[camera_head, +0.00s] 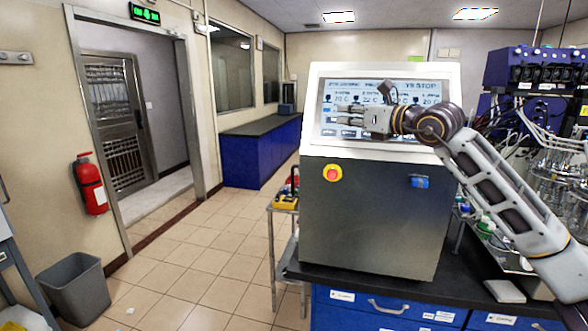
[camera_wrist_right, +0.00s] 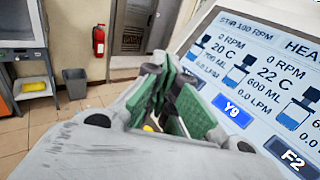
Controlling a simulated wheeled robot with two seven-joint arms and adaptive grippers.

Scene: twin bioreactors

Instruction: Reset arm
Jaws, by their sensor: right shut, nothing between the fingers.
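My right arm comes in from the right in the head view and reaches across the front of the bioreactor controller (camera_head: 375,215). My right gripper (camera_head: 345,121) is shut and empty. It lies in front of the controller's touchscreen (camera_head: 340,92) and points left. Whether it touches the screen cannot be told. In the right wrist view the gripper's green-lined fingers (camera_wrist_right: 165,88) show beside the screen (camera_wrist_right: 262,85), which reads 20 C and 22 C. My left gripper is not in view.
The controller has a red and yellow emergency button (camera_head: 332,172) and stands on a dark bench with blue drawers (camera_head: 385,308). Pumps (camera_head: 535,68) and tubed glassware crowd the right. A grey bin (camera_head: 75,288) and a fire extinguisher (camera_head: 90,184) are at left.

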